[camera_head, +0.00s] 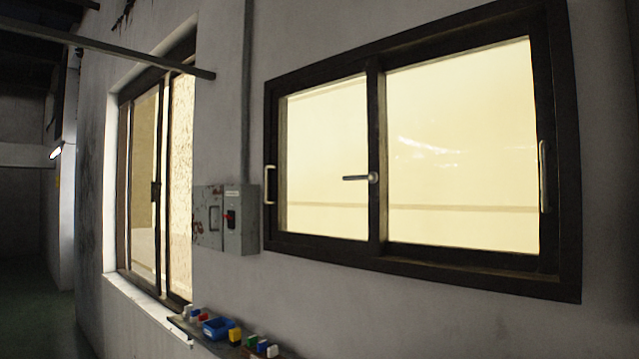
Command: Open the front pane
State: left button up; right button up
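A dark-framed sliding window (560,270) is set in the wall at the right. It has a smaller left pane (325,165) and a larger right pane (460,145), both glowing pale yellow, with no open gap visible between them. A light pull handle (269,185) sits on the left edge and another handle (544,176) on the right edge. A latch (373,178) with a dark lever pointing left is on the middle upright. I cannot tell for sure which pane is in front. Neither of my grippers is in view.
A second sliding window (157,190) is in the wall at the left. A grey electrical box (241,220) with a red switch hangs between the windows. Below, a narrow shelf (205,340) holds a blue bin (217,327) and several small coloured items. A dark bar (120,54) crosses the upper left.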

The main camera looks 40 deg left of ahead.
aim_at(371, 67)
jog(key=j+z, duration=0.25)
jog(key=j, duration=0.25)
jog(key=j+z, duration=0.25)
jog(key=j, duration=0.2)
jog(key=k+j+z, duration=0.25)
jog(key=j, duration=0.2)
jog(key=j+z, duration=0.25)
jog(key=j, duration=0.25)
